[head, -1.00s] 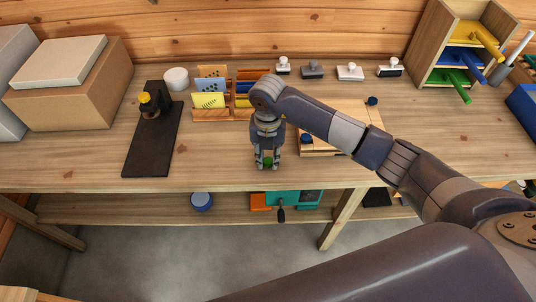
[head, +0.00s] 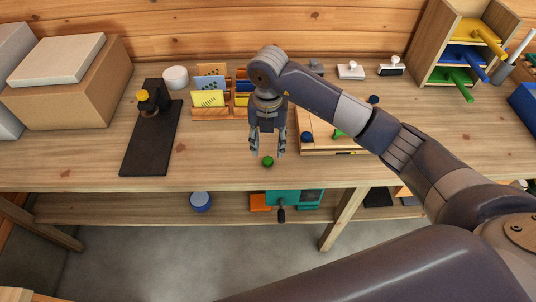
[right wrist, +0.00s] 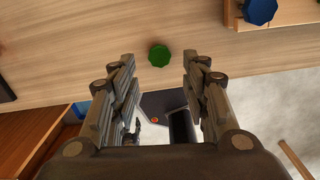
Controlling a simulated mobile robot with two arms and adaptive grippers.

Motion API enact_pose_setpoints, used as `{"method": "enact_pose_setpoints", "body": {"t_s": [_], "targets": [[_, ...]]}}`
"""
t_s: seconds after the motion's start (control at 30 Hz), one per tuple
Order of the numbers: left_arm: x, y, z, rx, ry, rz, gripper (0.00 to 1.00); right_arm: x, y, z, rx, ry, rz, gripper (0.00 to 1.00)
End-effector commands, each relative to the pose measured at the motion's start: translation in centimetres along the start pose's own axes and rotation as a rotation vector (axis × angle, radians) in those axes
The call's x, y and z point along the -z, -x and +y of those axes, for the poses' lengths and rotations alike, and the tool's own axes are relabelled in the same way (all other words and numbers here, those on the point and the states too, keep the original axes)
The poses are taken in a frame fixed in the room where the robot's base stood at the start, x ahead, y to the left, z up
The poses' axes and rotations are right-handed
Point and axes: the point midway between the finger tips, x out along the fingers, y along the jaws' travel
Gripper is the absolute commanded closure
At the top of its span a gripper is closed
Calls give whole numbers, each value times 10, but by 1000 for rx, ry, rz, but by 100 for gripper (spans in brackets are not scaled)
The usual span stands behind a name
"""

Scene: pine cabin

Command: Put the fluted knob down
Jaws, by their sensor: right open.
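The fluted knob is small and green (head: 267,161). It rests on the wooden bench top near the front edge. My right gripper (head: 267,151) is open and empty just above and behind it in the head view. In the right wrist view the green knob (right wrist: 159,55) shows between and beyond the two spread fingers (right wrist: 158,62), apart from both. My left gripper is not in view.
A wooden board (head: 330,149) with a dark blue knob (head: 307,137) lies to the right. A black stand (head: 150,150) and a card rack (head: 210,112) are to the left and behind. The bench's front edge is close to the knob.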

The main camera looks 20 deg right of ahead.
Motion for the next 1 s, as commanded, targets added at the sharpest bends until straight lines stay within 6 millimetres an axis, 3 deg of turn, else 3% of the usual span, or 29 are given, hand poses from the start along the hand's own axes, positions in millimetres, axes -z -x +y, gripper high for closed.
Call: {"method": "enact_pose_setpoints", "body": {"t_s": [0.2, 0.4, 1.0], "targets": [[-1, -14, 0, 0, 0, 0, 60, -1, 42, 0, -2, -1, -4, 57], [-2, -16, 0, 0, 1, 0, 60, 0, 62, 0, -1, -1, -1, 57], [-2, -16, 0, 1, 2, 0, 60, 3, 63, 5, -19, 12, 10, 57]]}}
